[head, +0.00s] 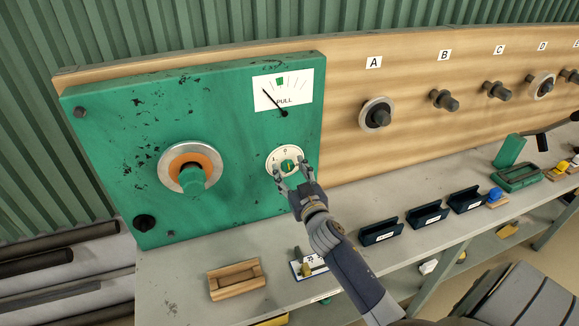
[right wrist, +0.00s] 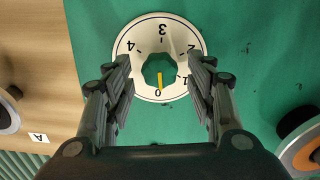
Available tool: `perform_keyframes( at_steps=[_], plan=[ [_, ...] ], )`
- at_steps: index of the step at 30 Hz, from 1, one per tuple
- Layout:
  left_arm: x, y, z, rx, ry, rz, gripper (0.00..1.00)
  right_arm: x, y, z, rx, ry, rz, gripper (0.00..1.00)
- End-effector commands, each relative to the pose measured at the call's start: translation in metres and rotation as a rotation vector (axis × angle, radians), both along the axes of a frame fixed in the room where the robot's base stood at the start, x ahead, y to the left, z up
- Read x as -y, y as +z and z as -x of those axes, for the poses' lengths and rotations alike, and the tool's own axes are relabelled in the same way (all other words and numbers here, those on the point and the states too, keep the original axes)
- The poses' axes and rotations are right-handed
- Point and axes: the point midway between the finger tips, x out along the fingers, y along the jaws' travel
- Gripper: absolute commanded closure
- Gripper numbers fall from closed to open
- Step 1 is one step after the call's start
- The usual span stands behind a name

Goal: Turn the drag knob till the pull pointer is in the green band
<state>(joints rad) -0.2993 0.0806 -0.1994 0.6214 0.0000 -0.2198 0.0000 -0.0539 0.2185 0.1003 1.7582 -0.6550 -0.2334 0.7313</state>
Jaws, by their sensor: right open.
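The drag knob (head: 288,165) is a small green knob with a yellow mark on a white numbered dial of the green panel (head: 240,110). It also shows in the right wrist view (right wrist: 157,68), its yellow mark pointing close to 0. The pull gauge (head: 295,88) is a white plate above the dial. Its black pull pointer (head: 273,101) leans up-left, left of the green band (head: 280,81). My right gripper (head: 291,170) is open, its fingers on either side of the knob with gaps between. My left gripper is not in view.
A wooden block (head: 235,279) and dark holders (head: 381,230) stand on the grey bench. Lettered pegs line the wooden board (head: 340,75) at right.

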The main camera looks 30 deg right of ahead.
Motion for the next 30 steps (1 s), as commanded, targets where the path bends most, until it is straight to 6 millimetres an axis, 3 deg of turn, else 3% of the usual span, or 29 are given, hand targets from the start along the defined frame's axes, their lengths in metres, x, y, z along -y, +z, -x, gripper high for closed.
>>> perform_keyframes(
  at_steps=[4,13,14,18,20,30],
  plan=[
    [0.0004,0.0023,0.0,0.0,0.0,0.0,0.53,0.0025,0.0006,-0.0098,0.0,0.0,0.001,0.49],
    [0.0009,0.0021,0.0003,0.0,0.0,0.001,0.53,0.0028,-0.0002,-0.0116,0.0,0.0,0.001,0.49],
    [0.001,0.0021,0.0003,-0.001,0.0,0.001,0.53,0.0028,-0.0002,-0.0116,-0.001,0.0,0.001,0.52],
    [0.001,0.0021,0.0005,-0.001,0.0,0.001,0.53,0.0028,-0.0002,-0.0115,0.0,0.0,0.001,0.83],
    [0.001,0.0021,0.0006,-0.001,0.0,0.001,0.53,0.0028,-0.0002,-0.0115,-0.001,0.0,0.0,0.94],
    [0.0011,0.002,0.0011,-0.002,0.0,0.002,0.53,0.0028,-0.0003,-0.0114,-0.007,0.0,0.025,0.94]
  ],
)
